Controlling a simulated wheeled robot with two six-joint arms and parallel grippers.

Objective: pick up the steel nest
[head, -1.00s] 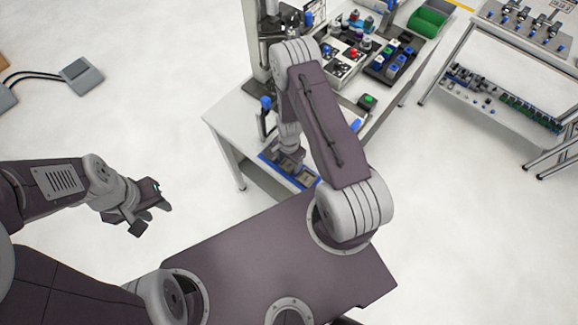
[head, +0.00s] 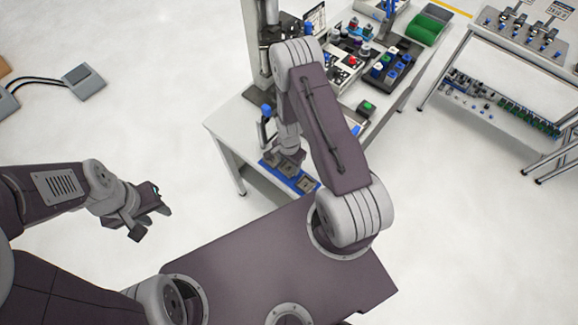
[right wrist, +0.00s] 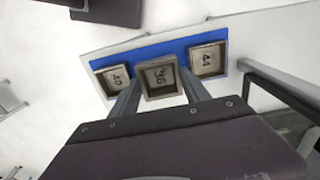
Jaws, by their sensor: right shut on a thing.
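Three square steel nests sit in a row at a blue strip (right wrist: 150,52) in the right wrist view: a left one marked 40 (right wrist: 117,78), a middle one that reads like 36 (right wrist: 160,80) and a right one marked 44 (right wrist: 207,59). My right gripper (right wrist: 160,98) is shut on the middle nest, a finger on each side. That nest looks larger and overlaps the strip's near edge, so it seems slightly raised. In the head view my right gripper (head: 288,158) is over the blue strip at the table's near end. My left gripper (head: 152,217) is open and empty, over the floor.
The white table (head: 232,125) carries a press-like column (head: 262,60), a tray of blue and dark parts (head: 392,64) and a green bin (head: 428,27). A second bench (head: 510,50) stands at the right.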

